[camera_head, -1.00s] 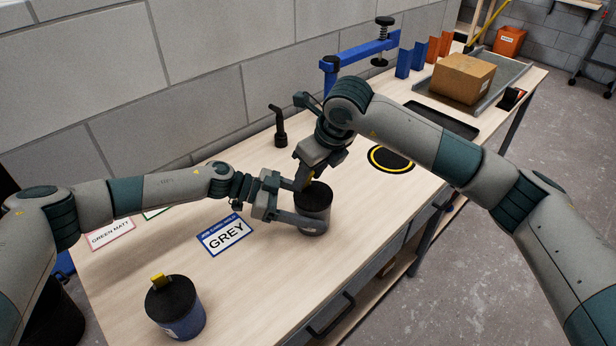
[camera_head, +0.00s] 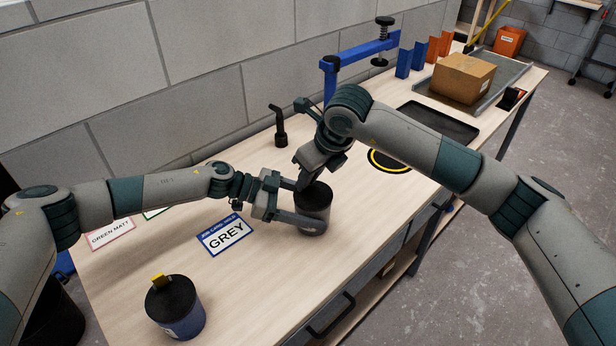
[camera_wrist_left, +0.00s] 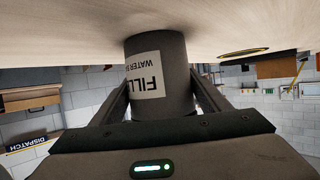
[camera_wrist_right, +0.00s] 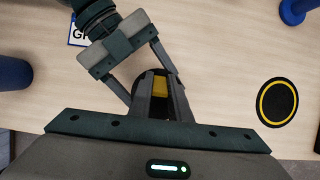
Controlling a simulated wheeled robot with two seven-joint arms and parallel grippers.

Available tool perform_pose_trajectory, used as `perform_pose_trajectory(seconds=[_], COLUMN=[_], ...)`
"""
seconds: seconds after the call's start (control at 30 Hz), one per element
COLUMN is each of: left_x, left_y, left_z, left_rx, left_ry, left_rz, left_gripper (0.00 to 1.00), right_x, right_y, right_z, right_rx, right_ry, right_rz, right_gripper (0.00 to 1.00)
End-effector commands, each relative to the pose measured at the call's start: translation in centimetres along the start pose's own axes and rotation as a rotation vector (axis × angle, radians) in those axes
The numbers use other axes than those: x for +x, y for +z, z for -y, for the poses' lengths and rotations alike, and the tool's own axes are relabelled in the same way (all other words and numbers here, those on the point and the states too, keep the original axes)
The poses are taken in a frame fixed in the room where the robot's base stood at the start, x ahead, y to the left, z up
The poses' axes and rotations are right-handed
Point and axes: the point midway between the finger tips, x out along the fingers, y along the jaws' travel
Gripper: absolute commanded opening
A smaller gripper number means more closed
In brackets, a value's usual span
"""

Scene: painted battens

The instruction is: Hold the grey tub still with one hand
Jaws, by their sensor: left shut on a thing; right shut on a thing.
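The grey tub (camera_head: 314,213) stands upright on the bench with a dark lid on top. In the left wrist view the tub (camera_wrist_left: 172,60) carries a white label with black print. My left gripper (camera_wrist_left: 160,100) is shut around the tub's side, one finger on each side. My right gripper (camera_wrist_right: 160,88) is above the tub, pointing down, and is shut on the yellow tab (camera_wrist_right: 160,86) on the lid. The head view hides this tab behind the right gripper. Most of the lid is covered by the fingers in the right wrist view.
A blue tub (camera_head: 184,322) with a black lid and yellow tab stands at the front left. A GREY card (camera_head: 226,235) lies beside the grey tub. A yellow-ringed black disc (camera_head: 388,161), black tray (camera_head: 438,121), blue clamp (camera_head: 355,53) and cardboard box (camera_head: 462,78) are farther back.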

Motion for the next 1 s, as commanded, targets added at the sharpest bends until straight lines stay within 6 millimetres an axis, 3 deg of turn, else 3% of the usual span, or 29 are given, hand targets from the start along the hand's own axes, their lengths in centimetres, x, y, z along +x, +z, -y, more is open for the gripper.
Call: perform_pose_trajectory(seconds=[1.0], left_x=[0.1], left_y=[-0.1], left_z=[-0.1], left_rx=[0.002], left_ry=[0.005], left_rz=[-0.002], left_gripper=[0.32], right_x=[0.5], right_y=[-2.3], right_z=[0.1], right_rx=[0.003], right_ry=[0.000], right_rz=[0.509], right_gripper=[0.00])
